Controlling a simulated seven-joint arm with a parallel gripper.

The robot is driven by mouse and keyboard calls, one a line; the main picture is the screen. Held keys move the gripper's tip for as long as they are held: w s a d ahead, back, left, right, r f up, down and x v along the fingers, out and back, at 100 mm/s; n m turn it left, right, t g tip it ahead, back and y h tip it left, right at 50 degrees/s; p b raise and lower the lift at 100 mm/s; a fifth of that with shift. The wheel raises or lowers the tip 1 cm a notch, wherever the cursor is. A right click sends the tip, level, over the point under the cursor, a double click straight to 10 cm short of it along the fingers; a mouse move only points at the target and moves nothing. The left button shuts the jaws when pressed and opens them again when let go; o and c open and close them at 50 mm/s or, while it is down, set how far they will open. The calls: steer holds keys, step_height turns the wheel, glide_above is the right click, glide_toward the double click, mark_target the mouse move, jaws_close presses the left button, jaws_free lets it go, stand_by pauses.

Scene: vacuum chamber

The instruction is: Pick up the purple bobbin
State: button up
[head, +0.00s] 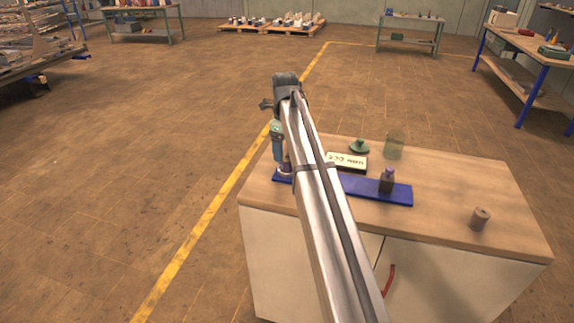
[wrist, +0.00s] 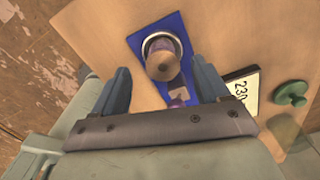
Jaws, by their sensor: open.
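A dark bobbin with a purple top (head: 387,180) stands upright on the right part of a blue strip (head: 355,188) on the bench. In the wrist view a round, brown-topped piece with purplish sides (wrist: 163,62) stands in a metal ring at one end of the strip (wrist: 138,42). A smaller purple shape (wrist: 178,95) shows beside it, partly hidden; I cannot tell if it is the same bobbin as in the head view. My gripper (head: 279,155) is above the strip's left end. Its fingers (wrist: 162,82) are open, apart on either side of the strip, with nothing held.
A label card (head: 347,162) lies behind the strip, with a green knobbed piece (head: 358,147) and a greenish transparent cylinder (head: 395,146) nearby. A brown spool (head: 480,218) stands at the bench's right. My arm hides the strip's middle.

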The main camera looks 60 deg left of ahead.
mark_target(286, 157)
steer(key=shift+w+f, duration=0.15)
steer(key=shift+f, duration=2.2)
steer(key=shift+c, duration=0.4)
steer(key=c, duration=1)
steer(key=shift+c, duration=0.2)
steer(key=shift+r, duration=0.1)
step_height(286, 157, up, 18)
